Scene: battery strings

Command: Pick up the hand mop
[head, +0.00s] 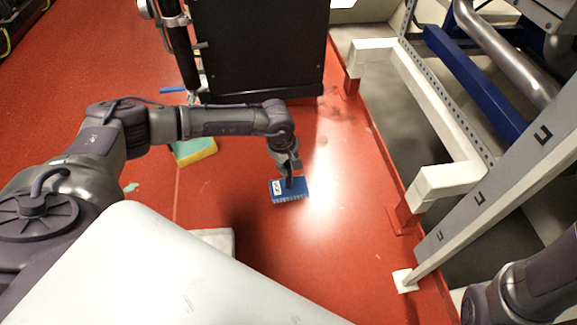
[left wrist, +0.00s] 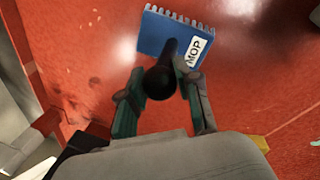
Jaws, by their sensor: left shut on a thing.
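The hand mop is a blue block with a white "MOP" label and a fringed edge (head: 290,197), seen near the middle of the head view over the red floor. My left gripper (head: 289,177) is above it, shut on its dark upright handle. In the left wrist view the blue block (left wrist: 165,36) lies beyond the fingers, and the round black handle end sits between the fingers of the left gripper (left wrist: 160,78). I cannot tell whether the mop touches the floor. My right gripper is not in view.
A yellow and green sponge-like block (head: 195,150) lies on the floor left of the mop. A black cabinet (head: 258,45) stands behind. A white rail frame (head: 430,105) and grey metal rack post (head: 500,190) bound the right side. Red floor around the mop is mostly clear.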

